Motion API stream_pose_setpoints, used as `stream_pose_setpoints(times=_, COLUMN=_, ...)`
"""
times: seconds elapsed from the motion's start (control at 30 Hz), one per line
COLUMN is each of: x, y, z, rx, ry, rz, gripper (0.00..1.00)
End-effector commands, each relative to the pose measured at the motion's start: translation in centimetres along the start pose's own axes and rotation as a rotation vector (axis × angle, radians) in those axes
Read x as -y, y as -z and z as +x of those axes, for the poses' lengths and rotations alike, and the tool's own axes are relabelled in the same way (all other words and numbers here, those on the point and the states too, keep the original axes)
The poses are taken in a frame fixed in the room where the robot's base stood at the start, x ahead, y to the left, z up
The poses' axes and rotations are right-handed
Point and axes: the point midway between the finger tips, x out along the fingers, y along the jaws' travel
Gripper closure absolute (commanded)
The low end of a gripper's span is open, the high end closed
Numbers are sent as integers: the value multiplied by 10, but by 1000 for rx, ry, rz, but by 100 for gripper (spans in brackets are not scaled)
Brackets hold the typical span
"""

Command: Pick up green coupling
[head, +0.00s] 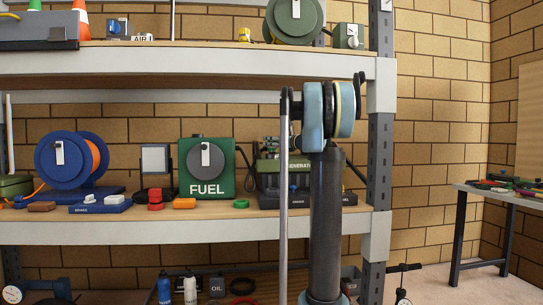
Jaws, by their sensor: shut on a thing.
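A small green ring-shaped piece (240,203), which looks like the green coupling, lies on the middle shelf near its front edge. It is to the right of an orange block (184,203) and in front of the green FUEL can (222,181). Nothing is seen touching it. My arm rises in front of the shelf to its right, and my gripper is not seen in this view. What my gripper holds cannot be seen.
The middle shelf (180,231) also holds a blue cable reel (60,166), stacked red rings (155,199) and a generator (268,182) partly behind my arm. A grey upright (380,160) bounds the rack. A side table (500,192) stands far right.

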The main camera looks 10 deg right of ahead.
Motion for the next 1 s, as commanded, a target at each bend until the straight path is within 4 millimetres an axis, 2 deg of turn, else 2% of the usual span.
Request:
stream_pose_setpoints(times=0.17, x=0, y=-2, z=0, rx=0, ry=1, rz=0, gripper=100)
stream_pose_setpoints(times=0.27, x=0, y=-10, z=0, rx=0, ry=1, rz=0, gripper=100)
stream_pose_setpoints(times=0.7, x=0, y=-81, z=0, rx=0, ry=0, rz=0, gripper=100)
stream_pose_setpoints(times=0.83, x=0, y=-94, z=0, rx=0, ry=0, rz=0, gripper=100)
stream_pose_setpoints(times=1.0, x=0, y=-100, z=0, rx=0, ry=0, rz=0, gripper=100)
